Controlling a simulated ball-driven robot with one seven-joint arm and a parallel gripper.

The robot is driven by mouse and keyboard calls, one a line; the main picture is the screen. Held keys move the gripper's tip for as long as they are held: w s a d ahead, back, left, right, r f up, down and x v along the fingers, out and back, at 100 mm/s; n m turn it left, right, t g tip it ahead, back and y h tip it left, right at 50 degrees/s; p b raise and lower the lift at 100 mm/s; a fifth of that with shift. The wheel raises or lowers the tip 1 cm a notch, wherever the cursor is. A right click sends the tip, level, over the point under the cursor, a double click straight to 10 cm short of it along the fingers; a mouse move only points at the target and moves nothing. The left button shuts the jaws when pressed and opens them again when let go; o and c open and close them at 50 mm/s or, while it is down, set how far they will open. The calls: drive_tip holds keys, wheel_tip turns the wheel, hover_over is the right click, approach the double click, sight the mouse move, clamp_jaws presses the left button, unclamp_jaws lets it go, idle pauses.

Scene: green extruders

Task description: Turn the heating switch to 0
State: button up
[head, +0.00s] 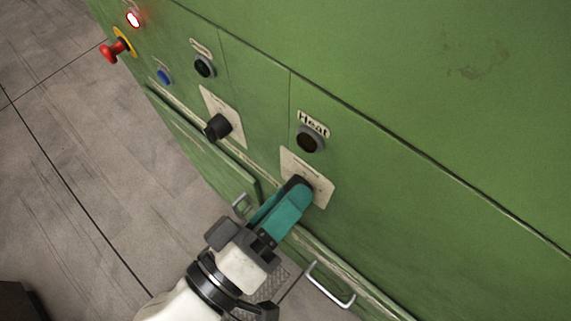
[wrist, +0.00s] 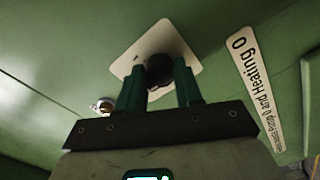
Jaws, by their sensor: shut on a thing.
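The heating switch is a dark knob on a cream plate (head: 323,190), below a dark round lamp (head: 311,139) labelled "Heat" on the green machine. In the head view my gripper (head: 300,188) covers the knob. In the wrist view the black knob (wrist: 159,70) sits between the two teal fingers of my gripper (wrist: 158,85), which is shut on it. The plate also shows behind the knob in the wrist view (wrist: 130,62). The knob's pointer and the plate's markings are too dark or hidden to read.
A metal handle (head: 331,288) sticks out below. A label (wrist: 258,88) mentions heating and 0.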

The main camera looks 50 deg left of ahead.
drive_tip(key=o, duration=1)
drive_tip(key=shift+s, duration=0.15)
drive_tip(key=b+v, duration=0.2)
drive_tip(key=v, duration=0.8)
drive_tip(key=shift+s+d, duration=0.15)
drive_tip(key=shift+s, duration=0.1)
